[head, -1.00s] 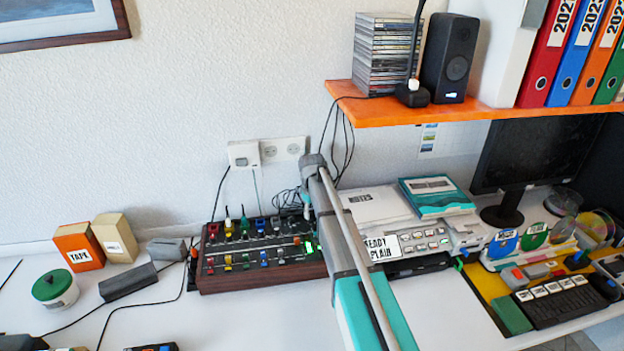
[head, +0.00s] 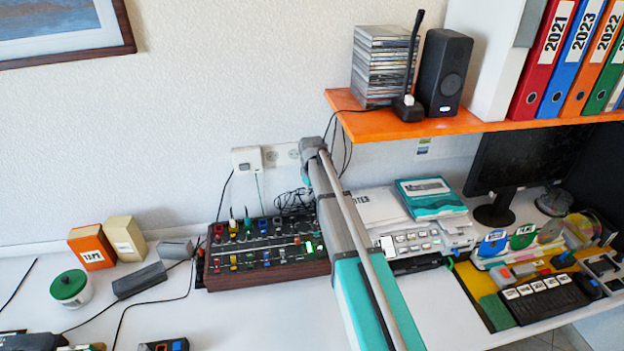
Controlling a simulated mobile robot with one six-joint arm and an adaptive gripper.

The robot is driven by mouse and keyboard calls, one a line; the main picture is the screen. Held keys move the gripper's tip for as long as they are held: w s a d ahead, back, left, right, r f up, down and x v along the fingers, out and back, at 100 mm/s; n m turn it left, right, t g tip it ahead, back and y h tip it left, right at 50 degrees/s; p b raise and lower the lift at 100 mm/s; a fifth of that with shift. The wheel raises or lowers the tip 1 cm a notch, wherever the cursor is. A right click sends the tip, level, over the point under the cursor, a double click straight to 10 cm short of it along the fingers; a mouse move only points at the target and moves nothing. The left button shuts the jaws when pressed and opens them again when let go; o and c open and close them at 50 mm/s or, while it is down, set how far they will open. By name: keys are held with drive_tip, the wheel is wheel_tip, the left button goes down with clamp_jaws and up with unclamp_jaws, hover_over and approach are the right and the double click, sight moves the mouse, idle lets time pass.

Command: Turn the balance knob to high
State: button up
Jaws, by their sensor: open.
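The mixer (head: 262,252) with a dark wooden case sits on the white desk against the wall. Its panel carries rows of small coloured knobs or sliders and a lit green indicator near its right end. The labels are too small to read, so I cannot tell which control is the balance knob or where it points. My arm rises in front of the mixer's right end and covers part of it. My gripper does not show; it is hidden behind my arm or out of view.
An orange shelf (head: 470,121) with a speaker (head: 443,75) overhangs the desk at the right. A printer-like device (head: 418,240) stands right of my arm. An orange tape box (head: 92,247), a green-lidded jar (head: 70,288) and cables lie left of the mixer.

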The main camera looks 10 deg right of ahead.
drive_tip(key=shift+r+p, duration=1.95)
drive_tip(key=shift+r, duration=0.25)
drive_tip(key=s+m, duration=0.5)
drive_tip(key=s, duration=2.4)
drive_tip(key=shift+s+m, duration=0.3)
drive_tip(key=shift+m, duration=0.1)
